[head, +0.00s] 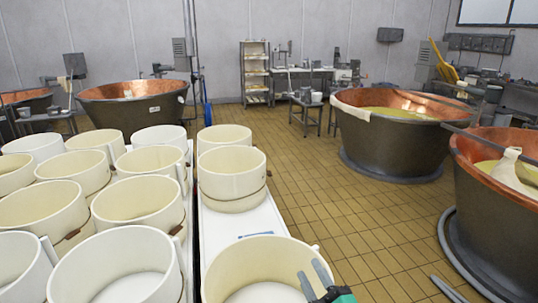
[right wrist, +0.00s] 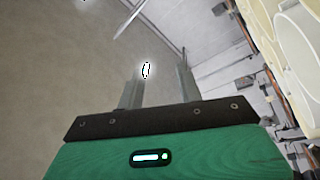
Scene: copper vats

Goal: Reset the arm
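My right gripper (head: 310,269) shows at the bottom of the head view, in front of the right rim of the nearest cream mould (head: 235,257). I cannot tell whether it touches the mould. In the right wrist view its two grey fingers (right wrist: 158,78) stand apart with nothing held between them. Behind them are a plain grey-brown surface and part of the room, seen tilted. My left gripper is not in view.
Several cream moulds (head: 134,200) crowd the left, beside a white table (head: 232,229) bearing more moulds. Copper vats (head: 395,145) stand at the right, and another vat (head: 132,108) at the back left. The tiled floor (head: 320,183) between is clear.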

